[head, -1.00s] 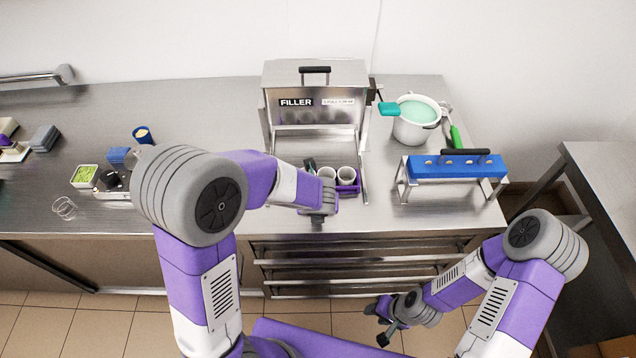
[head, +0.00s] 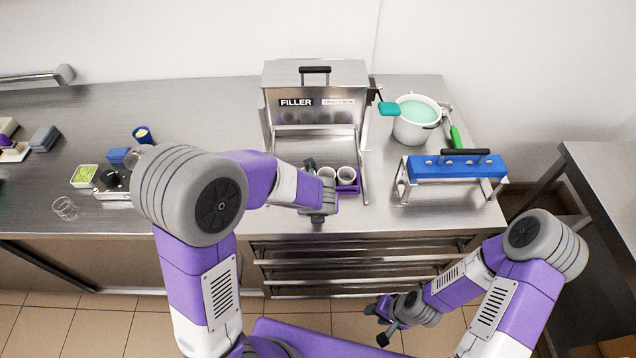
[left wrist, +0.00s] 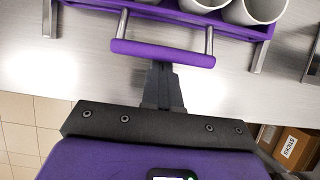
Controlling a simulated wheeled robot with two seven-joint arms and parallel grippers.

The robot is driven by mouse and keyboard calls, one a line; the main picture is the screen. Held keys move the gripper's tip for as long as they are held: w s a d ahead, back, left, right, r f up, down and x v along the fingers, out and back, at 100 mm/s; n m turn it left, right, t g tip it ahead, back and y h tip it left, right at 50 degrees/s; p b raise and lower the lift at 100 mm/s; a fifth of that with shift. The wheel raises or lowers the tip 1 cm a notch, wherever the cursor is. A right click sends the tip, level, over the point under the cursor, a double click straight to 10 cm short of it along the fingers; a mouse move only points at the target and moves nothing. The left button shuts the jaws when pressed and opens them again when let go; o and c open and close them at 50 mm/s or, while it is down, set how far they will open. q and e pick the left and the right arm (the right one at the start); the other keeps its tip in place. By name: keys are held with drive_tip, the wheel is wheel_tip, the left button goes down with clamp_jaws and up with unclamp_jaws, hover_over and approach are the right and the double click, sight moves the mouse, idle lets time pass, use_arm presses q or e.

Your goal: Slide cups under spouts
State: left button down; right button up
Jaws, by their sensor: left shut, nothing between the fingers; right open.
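White cups (head: 346,174) stand upright in a purple tray (head: 356,187) at the front opening of the steel filler (head: 345,78). In the left wrist view the tray (left wrist: 232,22) shows at the top with several cups (left wrist: 255,8), and its purple handle bar (left wrist: 165,53) sticks out toward me. My left gripper (left wrist: 163,72) is shut and empty, its fingertips at the middle of the handle bar; I cannot tell whether they touch it. The arm hides part of the tray in the head view. The spouts are not visible. My right gripper (head: 377,323) is open and empty, low in front of the drawers.
A white pot (head: 414,130) of green mix and a blue-topped rack (head: 428,167) stand right of the filler. Small containers, including a green-filled one (head: 84,176), and clear rings (head: 65,208) lie on the left. Bare counter (head: 215,112) lies left of the filler.

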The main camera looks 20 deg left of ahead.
use_arm(q)
drive_tip(key=shift+w, duration=0.1)
